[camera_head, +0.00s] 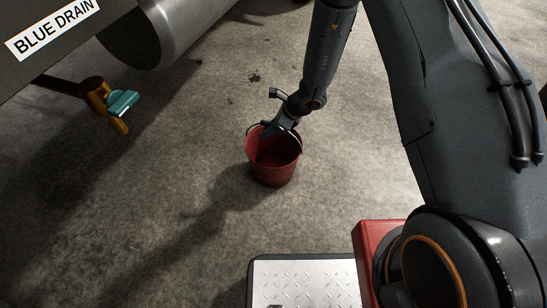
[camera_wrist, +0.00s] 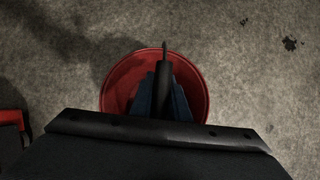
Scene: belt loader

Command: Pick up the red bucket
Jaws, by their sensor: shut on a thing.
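The red bucket (camera_head: 273,170) is upright in the middle of the head view, on or just above the grey concrete floor; I cannot tell which. A thin dark handle arches over its rim. My gripper (camera_head: 268,134) comes down from above and its fingers are at the bucket's mouth, shut on the handle. In the wrist view the bucket's round red rim (camera_wrist: 203,82) surrounds my gripper (camera_wrist: 163,75), with the dark handle grip between the fingers. The near part of the bucket is hidden behind the gripper body.
A grey tank labelled BLUE DRAIN (camera_head: 55,30) hangs at the upper left. Below it is a brass valve with a teal lever (camera_head: 122,103). A metal cylinder (camera_head: 165,32) is at the top. A tread-plate platform (camera_head: 305,280) is at the bottom. The floor around the bucket is clear.

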